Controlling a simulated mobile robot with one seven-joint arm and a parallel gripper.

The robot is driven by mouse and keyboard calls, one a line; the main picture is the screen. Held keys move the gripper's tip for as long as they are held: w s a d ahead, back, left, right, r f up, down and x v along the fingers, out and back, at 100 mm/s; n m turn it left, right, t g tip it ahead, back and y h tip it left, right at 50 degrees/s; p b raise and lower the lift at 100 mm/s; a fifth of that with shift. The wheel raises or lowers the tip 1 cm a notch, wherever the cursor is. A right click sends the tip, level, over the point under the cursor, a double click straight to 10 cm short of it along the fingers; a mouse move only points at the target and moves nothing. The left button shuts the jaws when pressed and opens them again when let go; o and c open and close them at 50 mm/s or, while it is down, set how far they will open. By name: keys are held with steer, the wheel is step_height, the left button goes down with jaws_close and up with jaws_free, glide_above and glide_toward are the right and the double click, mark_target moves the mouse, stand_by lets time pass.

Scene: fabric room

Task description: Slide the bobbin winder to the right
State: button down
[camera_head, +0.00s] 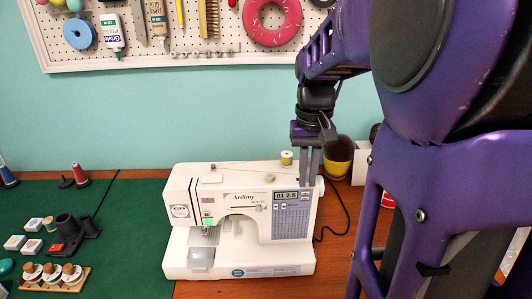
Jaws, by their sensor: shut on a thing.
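The white sewing machine (243,215) stands on the table, with a display and button panel on its right part. A yellow thread spool (287,158) stands on its top near the right end. My gripper (308,182) points down at the top right end of the machine, just right of the spool. Its two grey fingers are close together, shut on the small bobbin winder there. The fingers hide the winder, so its exact position cannot be told.
A yellow and dark cup (338,157) stands behind and right of my gripper. A black cable (335,222) runs along the machine's right side. A green mat (125,220) with spools and small parts lies left. A pegboard (180,50) hangs behind. My arm covers the right side.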

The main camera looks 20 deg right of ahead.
steer(key=shift+s+d, duration=0.1)
steer(key=shift+d, duration=0.35)
steer(key=c, duration=0.9)
jaws_free()
steer(key=shift+d, duration=0.1)
step_height(320, 180, up, 18)
steer(key=p, duration=0.3)
steer(key=shift+f+p, duration=0.25)
steer(key=shift+p, duration=0.1)
